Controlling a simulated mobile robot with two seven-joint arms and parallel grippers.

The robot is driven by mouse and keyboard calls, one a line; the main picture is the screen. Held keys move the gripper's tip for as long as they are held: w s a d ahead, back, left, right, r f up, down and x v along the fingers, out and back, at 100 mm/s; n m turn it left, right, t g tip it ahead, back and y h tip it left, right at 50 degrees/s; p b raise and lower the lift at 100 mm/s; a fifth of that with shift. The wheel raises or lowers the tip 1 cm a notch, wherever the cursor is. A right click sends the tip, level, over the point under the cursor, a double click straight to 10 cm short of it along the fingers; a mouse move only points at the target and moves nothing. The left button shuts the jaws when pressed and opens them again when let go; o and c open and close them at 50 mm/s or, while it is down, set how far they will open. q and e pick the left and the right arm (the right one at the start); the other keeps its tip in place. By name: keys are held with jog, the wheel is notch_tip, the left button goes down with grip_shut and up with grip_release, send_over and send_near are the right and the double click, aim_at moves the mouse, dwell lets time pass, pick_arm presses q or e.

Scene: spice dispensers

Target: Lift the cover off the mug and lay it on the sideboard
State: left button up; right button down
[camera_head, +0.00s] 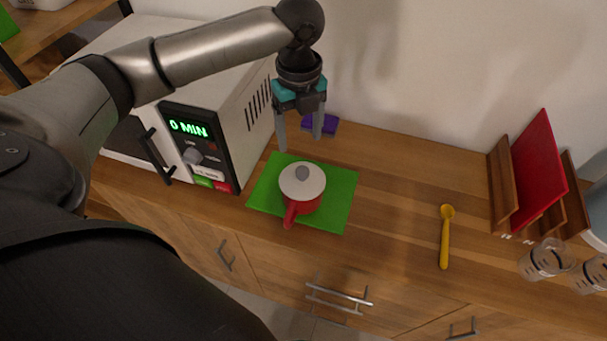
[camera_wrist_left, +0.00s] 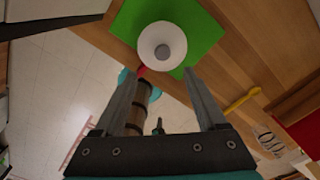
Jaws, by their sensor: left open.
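A red mug (camera_head: 302,207) stands on a green mat (camera_head: 340,190) on the wooden sideboard (camera_head: 395,200). A white round cover (camera_head: 290,187) with a grey knob (camera_head: 302,173) sits on top of the mug, and the mug's red handle points toward the front. In the left wrist view the cover (camera_wrist_left: 148,45) and its grey knob (camera_wrist_left: 162,52) show ahead of the fingers. My left gripper (camera_head: 300,140) is open and empty, pointing down, above and behind the mug, apart from the cover. Its two fingers also show in the left wrist view (camera_wrist_left: 160,95).
A microwave (camera_head: 245,105) stands left of the mat. A purple block (camera_head: 328,124) lies behind the mat. A yellow spoon (camera_head: 445,235) lies to the right. A wooden rack with a red board (camera_head: 538,170) and clear measuring cups (camera_head: 545,260) stand at far right. The sideboard between mat and spoon is clear.

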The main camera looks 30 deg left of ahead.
aim_at(302, 170)
pick_arm(q)
notch_tip(302, 170, down, 11)
jog(key=shift+w+d+r+b, duration=0.15)
jog(key=shift+r+b, duration=0.05)
jog(key=shift+b, duration=0.5)
grip_shut()
dwell(0.3)
